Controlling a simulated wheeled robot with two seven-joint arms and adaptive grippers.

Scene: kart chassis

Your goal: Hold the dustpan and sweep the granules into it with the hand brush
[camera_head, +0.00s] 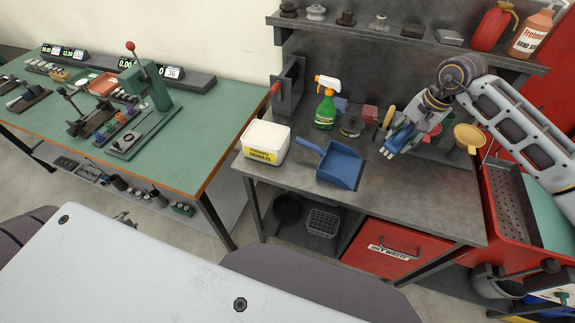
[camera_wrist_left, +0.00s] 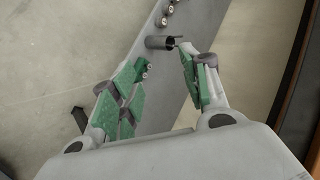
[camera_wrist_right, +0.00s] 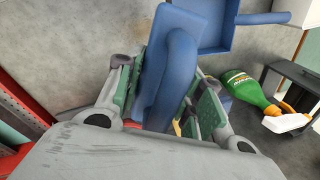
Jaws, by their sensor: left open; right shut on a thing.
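The blue dustpan (camera_head: 342,165) lies on the grey workbench, its handle pointing left; it also shows at the top of the right wrist view (camera_wrist_right: 228,28). My right gripper (camera_head: 396,141) is above the bench, right of the dustpan. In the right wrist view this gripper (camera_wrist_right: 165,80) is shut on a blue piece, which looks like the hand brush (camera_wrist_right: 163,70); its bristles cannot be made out. My left gripper (camera_wrist_left: 163,65) is open and empty, over the floor and a grey shelf. I cannot make out loose granules on the bench.
A white tub with a yellow label (camera_head: 266,141) stands at the bench's left end. A green spray bottle (camera_head: 325,108) and small items line the back. A yellow funnel-like thing (camera_head: 468,138) is right of my gripper.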

